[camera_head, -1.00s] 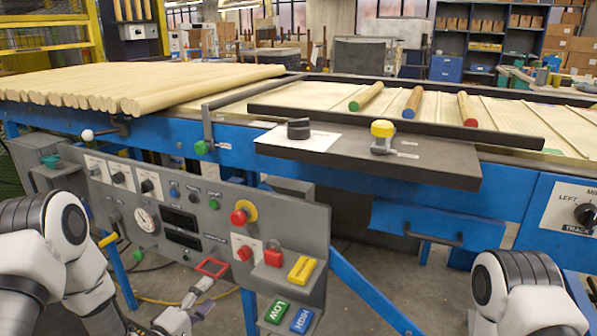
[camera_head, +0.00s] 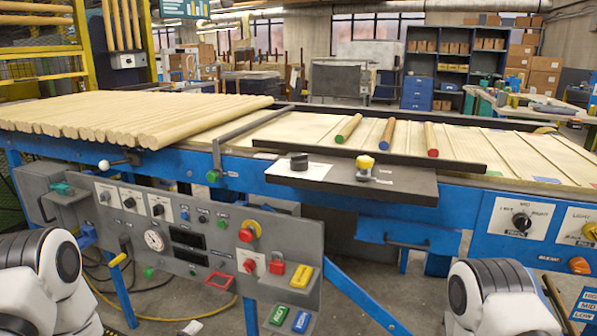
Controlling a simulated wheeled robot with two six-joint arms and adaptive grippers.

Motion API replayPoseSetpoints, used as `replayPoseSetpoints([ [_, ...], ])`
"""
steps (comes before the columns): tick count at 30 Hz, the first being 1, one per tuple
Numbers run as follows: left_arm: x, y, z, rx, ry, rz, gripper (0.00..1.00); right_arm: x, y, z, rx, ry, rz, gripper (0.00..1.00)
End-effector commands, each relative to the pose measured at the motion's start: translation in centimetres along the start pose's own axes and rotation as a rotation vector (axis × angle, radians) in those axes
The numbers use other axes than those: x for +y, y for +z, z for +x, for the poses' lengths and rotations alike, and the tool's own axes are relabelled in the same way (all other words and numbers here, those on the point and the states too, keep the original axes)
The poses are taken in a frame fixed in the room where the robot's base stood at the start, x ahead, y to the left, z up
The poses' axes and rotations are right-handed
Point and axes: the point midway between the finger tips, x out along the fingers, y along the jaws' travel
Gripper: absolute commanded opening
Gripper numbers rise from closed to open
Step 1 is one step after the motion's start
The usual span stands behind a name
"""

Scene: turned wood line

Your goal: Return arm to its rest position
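Both of my arms show only as white and black links at the bottom corners of the head view. The left arm's links are at the lower left, in front of the control panel (camera_head: 205,238). The right arm's links are at the lower right, below the blue bench front. Neither gripper shows in the picture, so I cannot see their fingers or whether they hold anything.
Pale wood rods (camera_head: 130,115) lie in a row at the left. Dowels with green (camera_head: 348,128), blue (camera_head: 387,132) and red (camera_head: 431,140) ends lie on the bed. A dark shelf (camera_head: 350,180) juts out, bearing a yellow-topped knob (camera_head: 365,166).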

Motion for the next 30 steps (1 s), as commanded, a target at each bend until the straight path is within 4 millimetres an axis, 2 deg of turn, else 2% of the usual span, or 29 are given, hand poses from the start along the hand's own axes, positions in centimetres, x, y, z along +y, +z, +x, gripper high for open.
replayPoseSetpoints([
  [1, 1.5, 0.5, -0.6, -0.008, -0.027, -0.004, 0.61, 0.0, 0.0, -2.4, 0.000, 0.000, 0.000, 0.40],
  [5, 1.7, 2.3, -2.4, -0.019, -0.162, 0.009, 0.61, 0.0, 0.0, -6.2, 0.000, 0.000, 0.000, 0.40],
  [8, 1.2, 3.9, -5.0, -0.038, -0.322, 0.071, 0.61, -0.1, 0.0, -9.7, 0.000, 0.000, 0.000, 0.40],
  [11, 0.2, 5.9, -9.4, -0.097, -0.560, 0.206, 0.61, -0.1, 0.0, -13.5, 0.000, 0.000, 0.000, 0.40],
  [13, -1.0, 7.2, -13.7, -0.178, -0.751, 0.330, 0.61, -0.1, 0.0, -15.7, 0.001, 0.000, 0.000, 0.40],
  [16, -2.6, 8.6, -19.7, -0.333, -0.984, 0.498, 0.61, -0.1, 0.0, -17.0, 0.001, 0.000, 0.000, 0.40],
  [18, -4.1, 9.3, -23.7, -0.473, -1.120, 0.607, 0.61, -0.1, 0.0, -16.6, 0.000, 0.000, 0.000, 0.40],
  [21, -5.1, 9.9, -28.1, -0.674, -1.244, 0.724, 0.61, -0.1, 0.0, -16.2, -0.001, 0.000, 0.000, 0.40],
  [24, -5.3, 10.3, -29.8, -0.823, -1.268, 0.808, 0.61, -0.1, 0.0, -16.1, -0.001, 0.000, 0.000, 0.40],
  [30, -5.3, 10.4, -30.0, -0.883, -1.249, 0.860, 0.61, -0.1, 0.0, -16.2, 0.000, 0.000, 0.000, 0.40],
])
